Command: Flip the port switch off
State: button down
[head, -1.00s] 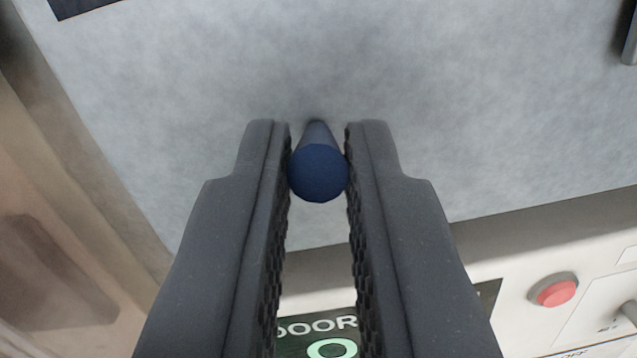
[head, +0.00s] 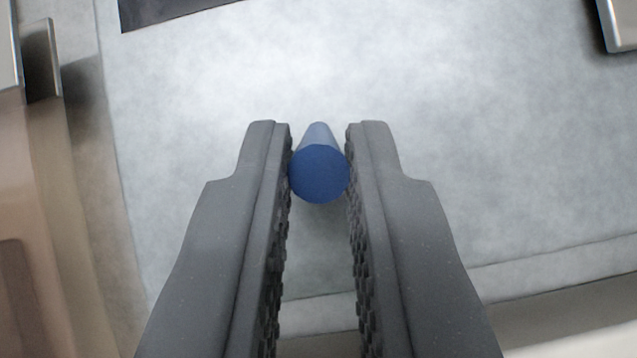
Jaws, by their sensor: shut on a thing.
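My gripper (head: 319,165) is shut on a blue rod (head: 319,174) with a round end. The rod sits between the two dark ridged fingers, near their tips, and its round end faces the camera. The rod's far end points away from me, toward a pale grey surface; I cannot tell whether it touches that surface. The port switch cannot be made out in this view.
A pale grey mottled panel (head: 480,130) fills most of the view. A dark rectangle (head: 165,10) is at the top left, and a metal-edged piece (head: 621,28) at the top right. Brownish upright parts (head: 50,200) stand along the left edge.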

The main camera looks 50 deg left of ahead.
jog(key=shift+w+f+t, duration=0.1)
jog(key=shift+f+t, duration=0.05)
jog(key=shift+t, duration=0.25)
jog(key=c, duration=1.5)
grip_release()
jog(key=shift+w, duration=0.1)
jog(key=shift+f+b, duration=0.15)
jog(key=shift+b, duration=0.15)
jog(key=shift+b+v, duration=3.3)
jog(key=shift+v, duration=3.6)
